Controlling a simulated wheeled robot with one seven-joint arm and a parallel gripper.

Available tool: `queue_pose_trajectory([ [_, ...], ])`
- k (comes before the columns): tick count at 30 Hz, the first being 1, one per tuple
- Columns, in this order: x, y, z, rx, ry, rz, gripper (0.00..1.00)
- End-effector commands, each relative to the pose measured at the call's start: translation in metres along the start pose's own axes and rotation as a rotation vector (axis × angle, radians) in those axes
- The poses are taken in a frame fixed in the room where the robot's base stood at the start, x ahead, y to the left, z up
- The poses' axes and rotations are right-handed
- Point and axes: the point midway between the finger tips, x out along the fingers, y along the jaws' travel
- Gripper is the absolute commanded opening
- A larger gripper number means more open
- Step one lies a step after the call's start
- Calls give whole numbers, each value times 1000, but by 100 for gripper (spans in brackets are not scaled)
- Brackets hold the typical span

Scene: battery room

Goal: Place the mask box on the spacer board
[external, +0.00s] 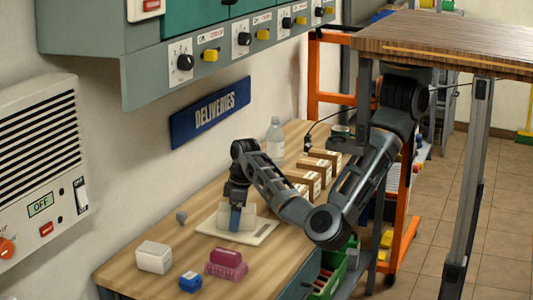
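The spacer board seems to be the pale flat board (262,232) lying on the wooden bench. A pale, whitish box (248,225), which may be the mask box, stands upright over the middle of this board. A blue upright patch shows on its front, and I cannot tell if it belongs to the box or to a finger. My gripper (236,208) points down right at the box's top. Its fingertips are too small and partly hidden, so whether they grip the box is unclear. Whether the box rests on the board also cannot be told.
On the wooden bench (130,277), a white box (154,257), a small blue object (190,281) and a magenta block (227,262) stand in front. A grey knob-like object (181,216) is near the wall. Brown boxes (300,181) and a clear bottle (275,140) stand behind.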

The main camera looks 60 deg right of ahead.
Motion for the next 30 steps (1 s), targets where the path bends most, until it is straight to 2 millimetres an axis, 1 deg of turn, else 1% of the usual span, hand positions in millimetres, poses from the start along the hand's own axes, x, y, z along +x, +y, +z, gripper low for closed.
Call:
queue_pose_trajectory([
  [7, -1, 0, 0, 0, 0, 0, 99],
  [11, -8, 0, -1, 1, 1, 0, 99],
  [14, -22, 1, -1, 2, 2, 3, 99],
  [17, -41, 1, -1, 3, 3, 3, 99],
  [24, -94, -1, -2, 3, 5, -3, 99],
  [27, -108, 0, -2, 3, 4, -3, 99],
  [30, -117, 0, -1, 2, 2, -1, 99],
])
